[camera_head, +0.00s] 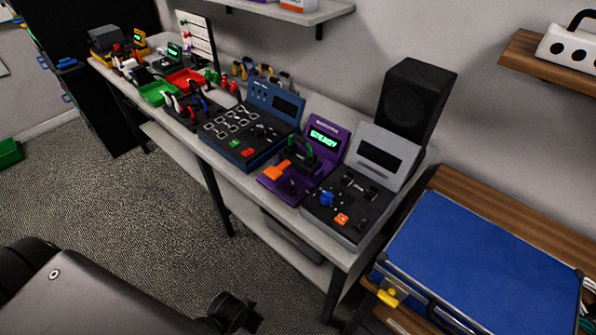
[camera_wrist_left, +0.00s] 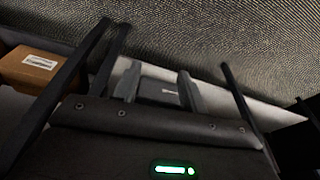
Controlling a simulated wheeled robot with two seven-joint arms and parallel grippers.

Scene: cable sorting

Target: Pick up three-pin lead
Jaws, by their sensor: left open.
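I cannot tell which item is the three-pin lead; several small coloured leads and plugs (camera_head: 196,104) sit far along the grey bench (camera_head: 318,255) in the head view, too small to identify. In the wrist view my left gripper (camera_wrist_left: 158,78) shows two grey fingers standing apart, open, with no lead between them. A dark box-like thing with a pale label lies beyond the fingers. The left gripper is not clearly seen in the head view. My right gripper is not in view.
The bench bears a red tray (camera_head: 186,77), green tray (camera_head: 157,92), blue console (camera_head: 254,120), purple console (camera_head: 304,160), grey console (camera_head: 362,185) and black speaker (camera_head: 414,95). A blue-topped case (camera_head: 480,262) stands at right. A cardboard box (camera_wrist_left: 28,66) shows in the wrist view. Floor before the bench is clear.

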